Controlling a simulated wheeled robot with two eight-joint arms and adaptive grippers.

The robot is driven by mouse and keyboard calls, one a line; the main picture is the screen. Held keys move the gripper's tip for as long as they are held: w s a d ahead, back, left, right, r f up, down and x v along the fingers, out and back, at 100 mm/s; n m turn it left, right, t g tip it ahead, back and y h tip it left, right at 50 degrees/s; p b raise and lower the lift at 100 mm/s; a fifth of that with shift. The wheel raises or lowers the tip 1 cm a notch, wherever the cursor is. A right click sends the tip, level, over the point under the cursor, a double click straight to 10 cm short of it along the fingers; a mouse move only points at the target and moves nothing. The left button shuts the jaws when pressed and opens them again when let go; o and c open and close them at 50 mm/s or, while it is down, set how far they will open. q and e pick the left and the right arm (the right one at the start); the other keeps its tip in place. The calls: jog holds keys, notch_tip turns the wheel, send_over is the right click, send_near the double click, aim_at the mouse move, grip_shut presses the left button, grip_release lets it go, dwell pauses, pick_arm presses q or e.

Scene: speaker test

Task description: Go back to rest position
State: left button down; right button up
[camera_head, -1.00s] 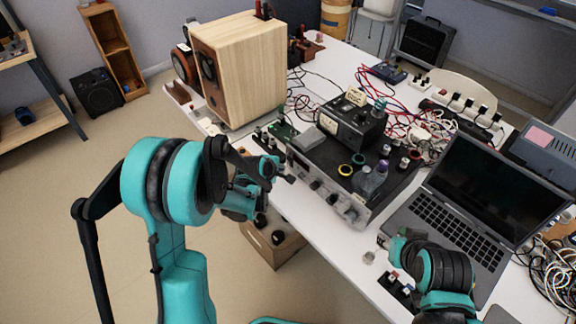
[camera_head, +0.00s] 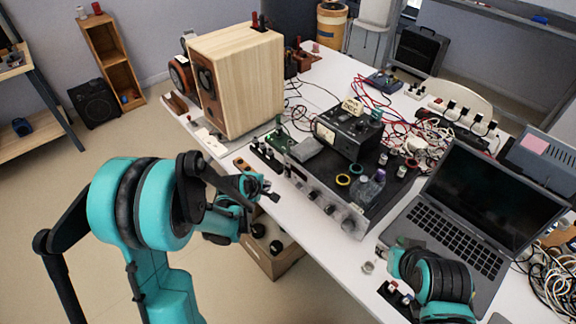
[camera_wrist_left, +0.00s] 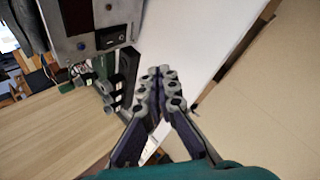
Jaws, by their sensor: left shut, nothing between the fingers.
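My left gripper (camera_head: 268,192) is at the near-left edge of the white table, beside the amplifier's front and below the wooden speaker. In the left wrist view its fingers (camera_wrist_left: 160,88) are closed together with nothing between them. My right arm's teal joint shows at the lower right in front of the laptop; its fingers cannot be made out clearly. The wooden speaker (camera_head: 240,80) stands upright at the table's far left. The black-topped amplifier (camera_head: 330,185) sits in the middle, with a black meter box (camera_head: 348,132) on it.
An open laptop (camera_head: 470,205) is at the right of the white table (camera_head: 335,245). Tangled red and white cables and a power strip (camera_head: 460,128) lie behind. A cardboard box (camera_head: 270,250) is on the floor by the table. Floor at the left is open.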

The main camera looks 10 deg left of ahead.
pick_arm(q)
jog(key=s+d+r+m, duration=0.1)
jog(key=s+r+m, duration=0.6)
jog(key=s+r, duration=0.25)
jog(key=s+r+m+g+y, duration=0.1)
jog(key=s+r+m, duration=0.3)
jog(key=s+m, duration=0.6)
jog(key=s, duration=0.4)
jog(key=shift+s+y, duration=0.3)
jog(key=shift+y, duration=0.1)
jog(key=shift+a, duration=0.1)
